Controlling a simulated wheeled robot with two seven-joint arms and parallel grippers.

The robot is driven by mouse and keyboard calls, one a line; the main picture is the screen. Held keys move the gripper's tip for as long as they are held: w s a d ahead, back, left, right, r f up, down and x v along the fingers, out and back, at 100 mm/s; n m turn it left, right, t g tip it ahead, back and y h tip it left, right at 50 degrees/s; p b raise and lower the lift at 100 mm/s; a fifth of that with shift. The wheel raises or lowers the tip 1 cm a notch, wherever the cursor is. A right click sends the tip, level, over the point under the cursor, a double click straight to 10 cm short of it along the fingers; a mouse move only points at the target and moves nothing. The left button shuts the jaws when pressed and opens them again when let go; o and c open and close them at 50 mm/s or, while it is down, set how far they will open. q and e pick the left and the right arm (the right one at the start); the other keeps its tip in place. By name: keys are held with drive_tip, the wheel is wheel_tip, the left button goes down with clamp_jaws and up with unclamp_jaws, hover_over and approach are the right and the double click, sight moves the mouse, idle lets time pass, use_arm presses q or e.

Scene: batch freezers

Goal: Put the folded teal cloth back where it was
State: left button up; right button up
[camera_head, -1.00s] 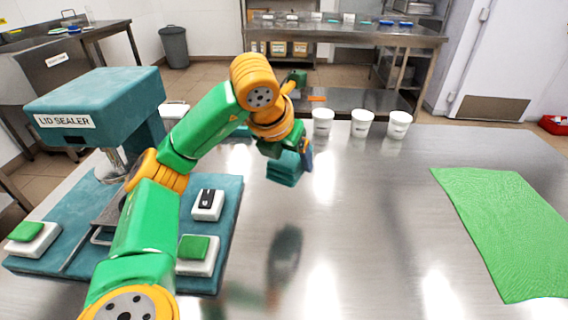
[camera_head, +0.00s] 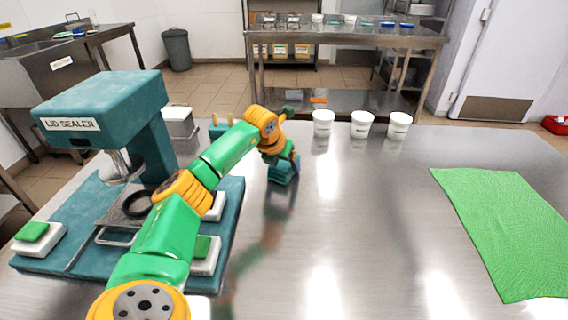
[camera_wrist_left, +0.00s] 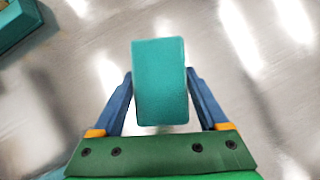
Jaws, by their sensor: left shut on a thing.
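The folded teal cloth (camera_head: 283,172) is held in my left gripper (camera_head: 290,165), over the steel table just right of the lid sealer's base. In the left wrist view the cloth (camera_wrist_left: 160,82) is a neat teal block between the two blue fingers of my left gripper (camera_wrist_left: 160,95), which is shut on it. Whether the cloth's underside touches the table is hard to tell; it is close to the surface. My right gripper is not in view.
The teal lid sealer (camera_head: 100,100) stands at the left, with pale blocks on its base. A teal holder with pegs (camera_head: 220,128) sits behind my arm. Three white cups (camera_head: 362,124) line the table's back edge. A green mat (camera_head: 505,225) lies at the right. The table's middle is clear.

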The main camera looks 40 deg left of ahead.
use_arm(q)
drive_tip(key=shift+f, duration=0.1)
drive_tip(key=o, duration=1.1)
drive_tip(key=shift+r, duration=0.25)
drive_tip(key=v, duration=1.2)
drive_tip(key=shift+f, duration=0.1)
